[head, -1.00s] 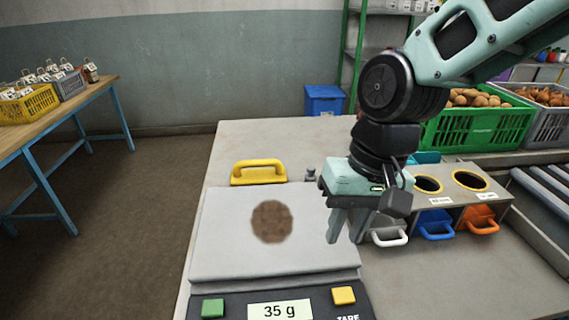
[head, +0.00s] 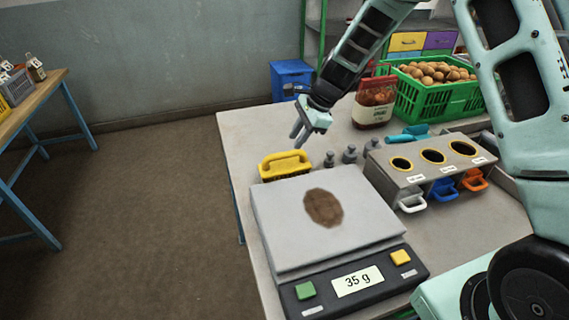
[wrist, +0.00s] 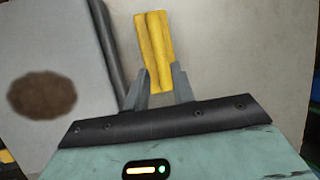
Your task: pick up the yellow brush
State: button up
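The yellow brush (head: 285,162) has a loop-like handle and dark bristles. It stands on the bench behind the scale's far edge. My gripper (head: 298,139) is above the brush and slightly to its right in the head view, pointing down. In the wrist view the yellow handle (wrist: 154,45) runs lengthwise, its near end showing between my two fingertips (wrist: 159,74). The fingers are apart and nothing is held. Whether they reach down to the handle's height is hard to tell.
The scale (head: 275,240) reads 35 g and bears a brown patch (head: 323,207). Small grey weights (head: 349,154) stand right of the brush.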

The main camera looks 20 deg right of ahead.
aim_at(286, 152)
jog(key=shift+p+x, duration=1.35)
jog(key=shift+x, duration=2.75)
jog(key=shift+a+r, duration=0.1)
jog(key=shift+a, duration=0.05)
grip_shut()
